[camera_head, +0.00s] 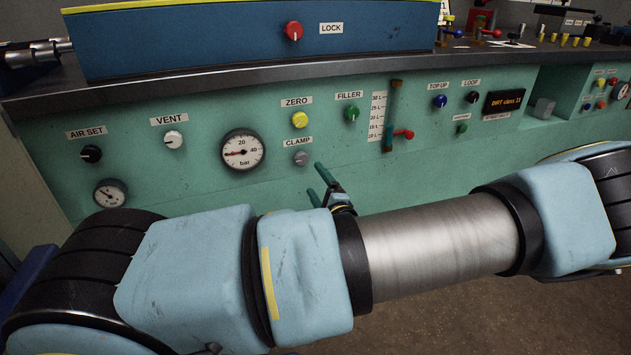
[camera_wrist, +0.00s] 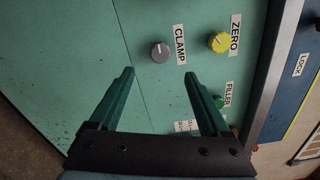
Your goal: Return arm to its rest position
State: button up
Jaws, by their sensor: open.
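My gripper (camera_head: 322,180) is in front of the green panel, just below and to the right of the grey CLAMP knob (camera_head: 301,158), partly hidden behind my own arm. In the wrist view my gripper (camera_wrist: 160,75) has its two green fingers spread wide apart with nothing between them. The CLAMP knob (camera_wrist: 160,52) shows beyond the fingertips, apart from them. My arm stretches across the lower part of the head view in front of the panel.
The green panel (camera_head: 240,195) carries the yellow ZERO knob (camera_head: 300,119), green FILLER knob (camera_head: 351,113), a bar gauge (camera_head: 242,150) and a level tube with a red lever (camera_head: 404,134). A blue box with a red LOCK knob (camera_head: 293,31) stands on the dark counter. Brown floor (camera_head: 470,315) is open below.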

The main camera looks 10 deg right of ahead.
jog(key=s+a+f+n+g, duration=0.2)
jog(key=a+f+n+g, duration=0.5)
jog(key=a+n+g, duration=0.3)
jog(key=s+a+r+n+g+h, duration=0.1)
jog(key=s+a+r+n+g, duration=0.1)
jog(key=s+a+r+n, duration=0.3)
jog(key=s+a+r+n+g+h, duration=0.1)
jog(key=a+r+g, duration=0.15)
jog(key=r, duration=0.35)
jog(key=s+a+r+n+g+h, duration=0.1)
jog(key=s+a+r+n+g, duration=0.1)
jog(key=s+a+r+n, duration=0.3)
notch_tip(320, 180, up, 25)
jog(key=w+m+p, duration=0.1)
jog(key=m+p, duration=0.1)
jog(key=p, duration=2.1)
jog(key=shift+w+y, duration=0.3)
jog(key=shift+w, duration=0.1)
